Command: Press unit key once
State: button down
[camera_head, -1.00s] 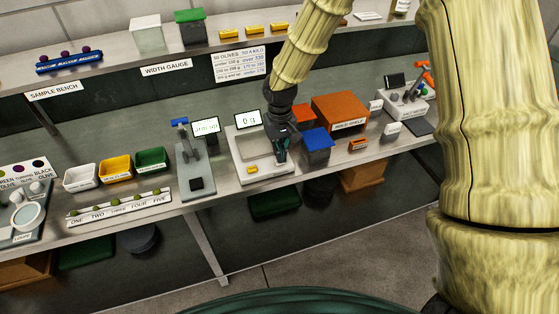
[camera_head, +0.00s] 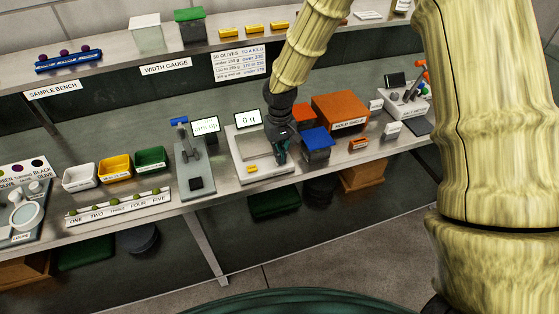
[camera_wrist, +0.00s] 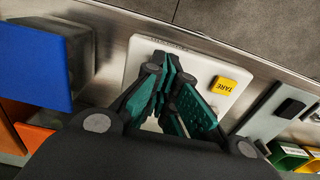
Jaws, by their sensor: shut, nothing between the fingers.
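The white scale (camera_head: 236,142) stands on the bench with a lit display (camera_head: 248,118) behind it that reads zero. Its yellow key (camera_head: 252,169) is at the front; in the wrist view this key (camera_wrist: 226,86) is marked TARE. My gripper (camera_head: 281,156) is shut and empty, low over the right part of the scale. In the wrist view the green fingertips (camera_wrist: 163,62) are together, left of the TARE key and close to the scale's front edge. I see no key marked unit; the fingers cover that part of the scale. I cannot tell whether the fingertips touch it.
A blue-topped box (camera_head: 317,143) stands close to the right of my gripper. A gauge (camera_head: 194,175) with a black pad and its own display (camera_head: 205,125) stands left of the scale. An orange box (camera_head: 340,111) is behind on the right.

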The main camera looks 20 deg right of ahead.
jog(key=shift+f, duration=0.6)
jog(key=shift+r, duration=0.1)
jog(key=shift+r+p, duration=0.7)
jog(key=shift+r, duration=0.4)
jog(key=shift+r, duration=0.1)
dwell(0.4)
jog(key=shift+r+p, duration=1.9)
jog(key=shift+r, duration=0.55)
jog(key=shift+f, duration=0.1)
